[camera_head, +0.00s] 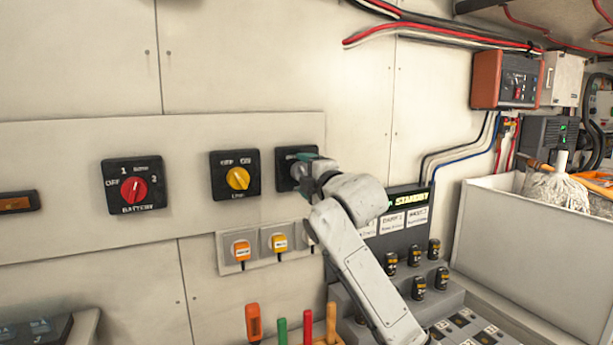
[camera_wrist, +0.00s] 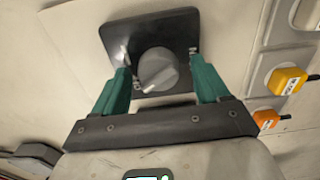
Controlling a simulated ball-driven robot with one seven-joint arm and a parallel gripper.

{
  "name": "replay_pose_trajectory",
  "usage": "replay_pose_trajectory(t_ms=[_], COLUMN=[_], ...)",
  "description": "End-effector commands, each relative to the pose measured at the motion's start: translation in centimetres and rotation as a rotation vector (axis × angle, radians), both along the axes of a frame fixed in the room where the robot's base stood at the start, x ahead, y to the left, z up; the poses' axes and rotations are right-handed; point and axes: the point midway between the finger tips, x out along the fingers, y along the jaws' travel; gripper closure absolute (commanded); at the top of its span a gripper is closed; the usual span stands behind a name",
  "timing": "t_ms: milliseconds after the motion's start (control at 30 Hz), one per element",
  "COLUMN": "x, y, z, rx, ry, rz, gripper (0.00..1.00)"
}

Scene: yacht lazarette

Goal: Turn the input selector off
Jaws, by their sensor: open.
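A black square plate with a grey round knob (camera_wrist: 157,69) faces my gripper in the wrist view; its small white lettering is too blurred to read, so I cannot confirm that it is the input selector. My gripper (camera_wrist: 158,66) is open, with one green finger on each side of the knob. I cannot tell whether the fingers touch it. The knob's pointer slants, but its setting is unclear. In the head view the plate (camera_head: 283,180) is on the wall panel, and my gripper (camera_head: 304,168) hides its knob.
Left of it on the panel are a yellow rotary switch (camera_head: 238,178) and a red battery switch (camera_head: 134,189). Below are sockets with orange (camera_head: 242,250) and yellow plugs (camera_head: 279,242). A console with several black knobs (camera_head: 415,255) stands at lower right, beside a white bin (camera_head: 520,240).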

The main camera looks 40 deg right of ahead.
Motion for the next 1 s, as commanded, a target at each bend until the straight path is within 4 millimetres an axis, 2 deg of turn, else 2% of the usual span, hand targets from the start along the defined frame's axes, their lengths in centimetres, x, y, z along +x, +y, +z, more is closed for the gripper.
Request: replay_pose_trajectory(t_ms=[200, 333, 800, 1000], x=[-0.1, -0.9, -8.4, -10.1], y=[0.0, 0.2, 2.4, 2.9], z=[0.1, 0.0, -0.1, -0.1], rx=[0.000, 0.000, -0.001, 0.001], ry=[-0.002, -0.003, -0.004, -0.001], rz=[-0.001, -0.001, 0.000, 0.000], gripper=[0.26, 0.26, 0.26, 0.26])
